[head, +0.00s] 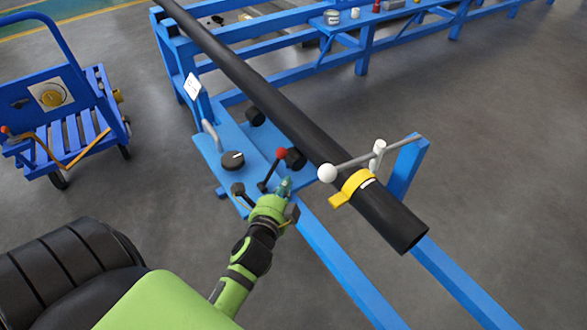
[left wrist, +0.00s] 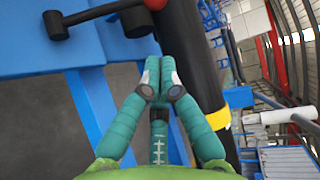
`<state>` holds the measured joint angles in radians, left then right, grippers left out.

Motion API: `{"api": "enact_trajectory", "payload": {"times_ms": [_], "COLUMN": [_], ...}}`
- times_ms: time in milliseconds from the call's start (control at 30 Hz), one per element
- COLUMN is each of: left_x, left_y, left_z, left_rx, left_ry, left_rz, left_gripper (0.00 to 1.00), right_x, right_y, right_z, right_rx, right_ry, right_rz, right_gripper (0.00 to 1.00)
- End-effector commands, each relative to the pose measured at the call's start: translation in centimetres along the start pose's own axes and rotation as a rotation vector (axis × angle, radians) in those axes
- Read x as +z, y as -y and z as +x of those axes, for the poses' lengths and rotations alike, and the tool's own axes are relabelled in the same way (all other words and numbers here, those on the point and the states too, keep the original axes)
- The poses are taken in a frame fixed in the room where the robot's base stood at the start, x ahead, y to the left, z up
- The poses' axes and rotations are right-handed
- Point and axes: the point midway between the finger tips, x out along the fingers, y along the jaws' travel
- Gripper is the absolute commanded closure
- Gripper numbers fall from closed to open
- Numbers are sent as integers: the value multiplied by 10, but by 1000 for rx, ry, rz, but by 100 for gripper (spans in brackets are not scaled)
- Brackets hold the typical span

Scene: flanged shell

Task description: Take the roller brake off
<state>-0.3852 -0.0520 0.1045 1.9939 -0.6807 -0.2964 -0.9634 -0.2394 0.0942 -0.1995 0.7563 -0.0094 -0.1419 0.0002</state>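The blue control panel (head: 207,150) beside the long black pipe (head: 270,98) carries a lever with a red ball (head: 281,153), a black-knobbed lever (head: 238,189) and a round black dial (head: 232,160). No label shows which one is the roller brake. My left gripper (head: 286,183) is just right of and nearer than the red-ball lever, apart from it. In the left wrist view its fingers (left wrist: 160,64) are together, with nothing seen between them. The red ball (left wrist: 155,4) and black knob (left wrist: 56,25) show at the top there. My right gripper is not in view.
A bar with a white ball (head: 327,173) crosses above the pipe, near a yellow collar (head: 353,187). A blue upright (head: 407,166) stands right of the pipe. A blue cart (head: 70,125) stands at left. The floor at right is clear.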

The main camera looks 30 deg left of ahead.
Motion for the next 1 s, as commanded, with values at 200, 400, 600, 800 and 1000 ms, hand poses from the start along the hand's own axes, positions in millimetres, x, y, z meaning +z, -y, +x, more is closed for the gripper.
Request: {"api": "enact_trajectory", "payload": {"times_ms": [200, 400, 600, 800, 1000], "left_x": [8, 8, 7, 8, 9], "left_y": [15, 16, 16, 18, 19], "left_z": [-2, -2, 8, 43, 77], "left_rx": [-46, -46, -47, -47, -47], "left_ry": [24, 23, 22, 23, 23], "left_rz": [49, 48, 47, 47, 45], "left_gripper": [100, 100, 100, 100, 100], "right_x": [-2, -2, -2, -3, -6], "right_y": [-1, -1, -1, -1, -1], "right_z": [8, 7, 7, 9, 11], "right_rx": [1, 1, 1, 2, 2], "right_ry": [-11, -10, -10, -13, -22], "right_rz": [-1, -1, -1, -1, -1], "right_gripper": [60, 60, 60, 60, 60]}}
